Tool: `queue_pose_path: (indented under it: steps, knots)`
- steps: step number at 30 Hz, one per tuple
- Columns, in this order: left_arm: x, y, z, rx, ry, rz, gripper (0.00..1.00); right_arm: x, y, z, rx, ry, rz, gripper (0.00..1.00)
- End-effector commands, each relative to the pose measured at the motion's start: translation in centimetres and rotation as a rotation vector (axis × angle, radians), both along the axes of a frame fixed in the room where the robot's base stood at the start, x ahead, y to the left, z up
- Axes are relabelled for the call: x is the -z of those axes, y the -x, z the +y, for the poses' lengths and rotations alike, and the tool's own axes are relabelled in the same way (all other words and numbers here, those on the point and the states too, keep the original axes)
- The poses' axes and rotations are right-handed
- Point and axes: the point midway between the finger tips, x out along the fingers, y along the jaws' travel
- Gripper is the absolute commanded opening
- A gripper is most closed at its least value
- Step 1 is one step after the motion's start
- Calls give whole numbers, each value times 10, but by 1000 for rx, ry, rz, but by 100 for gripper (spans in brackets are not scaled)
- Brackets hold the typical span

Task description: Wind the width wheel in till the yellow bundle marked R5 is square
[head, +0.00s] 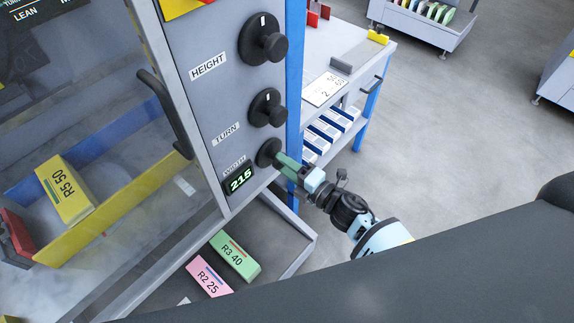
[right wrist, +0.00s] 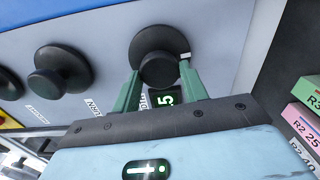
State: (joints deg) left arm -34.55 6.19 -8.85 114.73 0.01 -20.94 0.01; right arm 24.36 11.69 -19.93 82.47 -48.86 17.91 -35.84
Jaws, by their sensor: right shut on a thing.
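The width wheel (head: 267,152) is the lowest black knob on the grey panel, above a green display (head: 240,179) reading 215. My right gripper (head: 281,160) is shut on it. In the right wrist view the green fingers (right wrist: 160,82) stand either side of the knob's round black hub (right wrist: 158,70), in front of its wider disc. The yellow bundle marked R5 50 (head: 64,190) lies behind the clear door, between a blue wall (head: 115,135) and a yellow wall (head: 110,222). It looks turned at an angle to the yellow wall. My left gripper is not in view.
The height knob (head: 264,40) and turn knob (head: 267,108) are above the width wheel. A black door handle (head: 166,112) is left of them. Green R3 40 (head: 234,257) and pink R2 25 (head: 209,276) bundles lie below. A table (head: 345,45) stands behind the panel.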

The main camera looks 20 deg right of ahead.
Motion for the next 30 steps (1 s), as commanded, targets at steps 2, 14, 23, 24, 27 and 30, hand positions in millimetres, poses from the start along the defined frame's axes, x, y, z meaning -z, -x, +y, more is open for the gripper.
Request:
queue_pose_path:
  steps: [2,14,23,24,27,30]
  knots:
    - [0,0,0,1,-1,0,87,0,0,0,0,-5,5,21]
    - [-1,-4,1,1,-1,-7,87,1,0,0,0,-7,6,46]
    - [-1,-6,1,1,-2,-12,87,0,0,0,0,-6,5,65]
    - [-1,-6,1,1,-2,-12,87,0,0,0,0,-6,5,65]
    - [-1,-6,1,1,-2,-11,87,0,1,-1,0,-6,5,65]
    - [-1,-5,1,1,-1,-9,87,1,7,-5,0,-6,6,65]
